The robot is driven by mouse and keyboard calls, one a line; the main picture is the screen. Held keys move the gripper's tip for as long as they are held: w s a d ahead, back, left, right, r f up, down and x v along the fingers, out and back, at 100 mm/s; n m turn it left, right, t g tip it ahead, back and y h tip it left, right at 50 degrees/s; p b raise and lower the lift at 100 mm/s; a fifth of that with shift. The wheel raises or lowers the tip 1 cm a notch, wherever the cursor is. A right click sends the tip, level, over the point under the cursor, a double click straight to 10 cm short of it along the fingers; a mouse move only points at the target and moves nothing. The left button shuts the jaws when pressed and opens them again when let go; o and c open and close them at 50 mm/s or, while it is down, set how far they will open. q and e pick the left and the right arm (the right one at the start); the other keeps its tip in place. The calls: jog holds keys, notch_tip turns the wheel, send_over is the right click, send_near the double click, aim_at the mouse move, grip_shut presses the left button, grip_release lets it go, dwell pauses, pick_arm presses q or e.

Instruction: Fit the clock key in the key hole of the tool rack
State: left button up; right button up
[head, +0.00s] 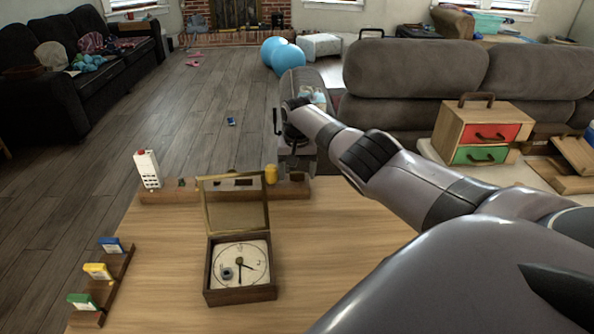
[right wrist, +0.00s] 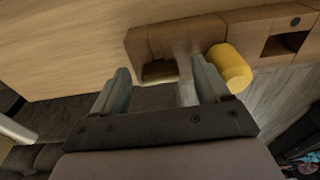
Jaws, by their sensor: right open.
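The tool rack (head: 225,190) is a long brown wooden bar with dark slots along the table's far edge. My right gripper (head: 297,170) is at the rack's right end, beside a yellow handle. In the right wrist view my right gripper (right wrist: 160,90) is open, its two fingers pointing at the rack end (right wrist: 135,45), with a squarish opening (right wrist: 160,70) between them. A pale metallic strip (right wrist: 186,85) shows beside the right-hand finger; I cannot tell whether it is the clock key. No key is clearly made out elsewhere. My left gripper is not in view.
The yellow handle (right wrist: 230,67) stands close beside one finger. A clock box (head: 240,270) with its glass lid raised sits on the table (head: 340,250). A white device (head: 147,169) stands at the rack's left end. A small rack (head: 120,270) holds coloured cards. The table's middle right is clear.

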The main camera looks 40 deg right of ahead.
notch_tip(320, 180, up, 7)
jog(key=p, duration=0.2)
jog(key=shift+s+a, duration=0.25)
jog(key=shift+s, duration=0.1)
